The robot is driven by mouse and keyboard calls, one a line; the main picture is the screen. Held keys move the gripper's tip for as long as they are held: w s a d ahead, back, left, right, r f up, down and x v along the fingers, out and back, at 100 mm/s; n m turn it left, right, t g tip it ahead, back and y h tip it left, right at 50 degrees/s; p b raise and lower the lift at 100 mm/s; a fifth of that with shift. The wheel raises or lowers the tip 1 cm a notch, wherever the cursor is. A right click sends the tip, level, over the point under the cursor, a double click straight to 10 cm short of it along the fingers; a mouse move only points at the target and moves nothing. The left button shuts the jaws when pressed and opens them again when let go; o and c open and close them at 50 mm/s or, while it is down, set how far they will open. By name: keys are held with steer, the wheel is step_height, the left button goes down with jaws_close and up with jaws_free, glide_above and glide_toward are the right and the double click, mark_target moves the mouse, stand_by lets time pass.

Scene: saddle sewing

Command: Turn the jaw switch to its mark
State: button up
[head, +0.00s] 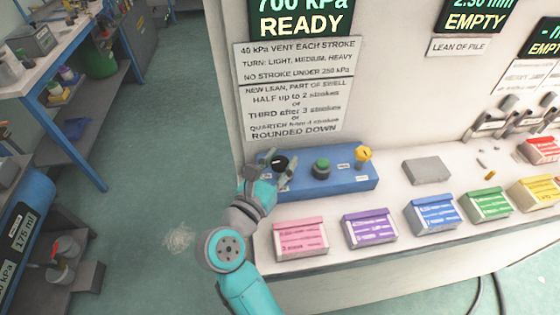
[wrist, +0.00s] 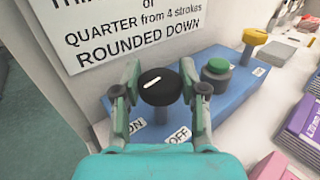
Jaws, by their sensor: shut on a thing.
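A black round knob (wrist: 160,88) with a white pointer line stands on a blue control box (head: 335,185). In the wrist view its line slants from lower left to upper right. An ON label (wrist: 136,126) and an OFF label (wrist: 180,135) lie on the near side of the knob. My gripper (wrist: 160,76) has one finger on each side of the knob and is shut on it. In the head view the knob (head: 278,161) shows at the left end of the box, partly hidden by my gripper (head: 279,168). I cannot read any label naming the knob.
A green button (head: 321,165) and a yellow knob (head: 363,154) are on the same box. Pink (head: 300,239), purple (head: 370,229) and other coloured packs stand along the counter's front. A grey block (head: 427,170) lies to the right. A panel with signs rises behind.

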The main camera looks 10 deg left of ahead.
steer(key=shift+m+h, duration=0.4)
steer(key=shift+h, duration=0.2)
steer(key=o, duration=1.2)
steer(key=shift+c, duration=0.2)
steer(key=shift+s+a, duration=0.1)
steer(key=v, duration=1.1)
steer(key=shift+s+a+r, duration=0.2)
steer(key=shift+s, duration=0.15)
